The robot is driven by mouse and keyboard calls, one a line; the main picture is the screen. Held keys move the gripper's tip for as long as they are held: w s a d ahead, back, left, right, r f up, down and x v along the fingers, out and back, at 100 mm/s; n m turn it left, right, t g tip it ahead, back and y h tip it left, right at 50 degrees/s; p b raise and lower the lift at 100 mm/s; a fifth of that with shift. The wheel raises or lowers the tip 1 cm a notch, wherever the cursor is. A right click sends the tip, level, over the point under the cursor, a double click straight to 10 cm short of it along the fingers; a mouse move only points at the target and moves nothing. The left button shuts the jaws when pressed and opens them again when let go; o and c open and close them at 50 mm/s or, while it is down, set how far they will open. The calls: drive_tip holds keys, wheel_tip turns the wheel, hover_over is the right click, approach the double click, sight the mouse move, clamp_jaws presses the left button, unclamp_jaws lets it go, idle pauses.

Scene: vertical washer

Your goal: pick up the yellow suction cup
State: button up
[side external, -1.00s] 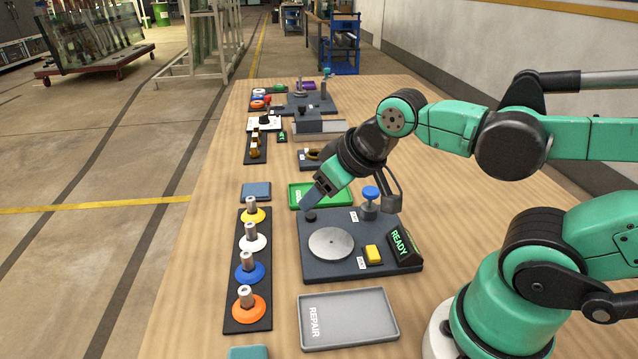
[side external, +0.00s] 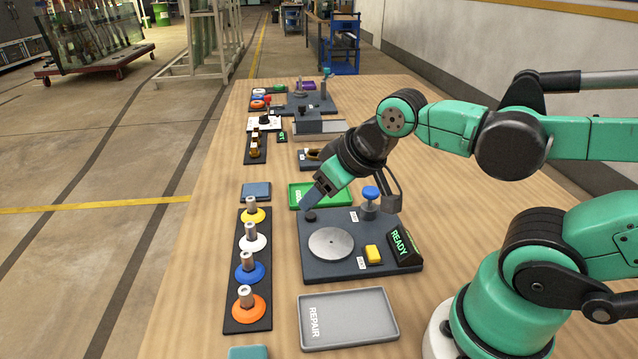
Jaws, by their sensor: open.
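The yellow suction cup (side external: 254,214) stands upright at the far end of a dark rack (side external: 238,322), its metal stem pointing up. White (side external: 255,241), blue (side external: 250,273) and orange (side external: 248,307) suction cups stand in the same rack, nearer the camera. My gripper (side external: 306,205) points down and left, above the far left corner of the dark test station. It is to the right of the yellow cup, apart from it and empty. The fingers are seen edge-on, so the gap between them is hard to make out.
The dark station (side external: 318,267) carries a metal disc (side external: 331,243), a blue knob (side external: 370,193), a yellow button (side external: 373,254) and a READY display (side external: 402,243). A green tray (side external: 299,194) lies behind it, a grey REPAIR tray (side external: 348,319) in front. A blue-grey block (side external: 256,191) lies beyond the rack.

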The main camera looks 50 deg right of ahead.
drive_tip(key=shift+o, duration=0.8)
drive_tip(key=n+g, duration=0.2)
drive_tip(key=g, duration=0.4)
hover_over(251, 199)
drive_tip(key=f, duration=0.6)
drive_tip(key=shift+s+d, duration=0.1)
drive_tip(key=shift+s, duration=0.2)
drive_tip(key=shift+w+f, duration=0.2)
drive_tip(key=shift+f, duration=1.25)
drive_tip(key=shift+w+f, duration=0.2)
drive_tip(key=shift+f, duration=1.25)
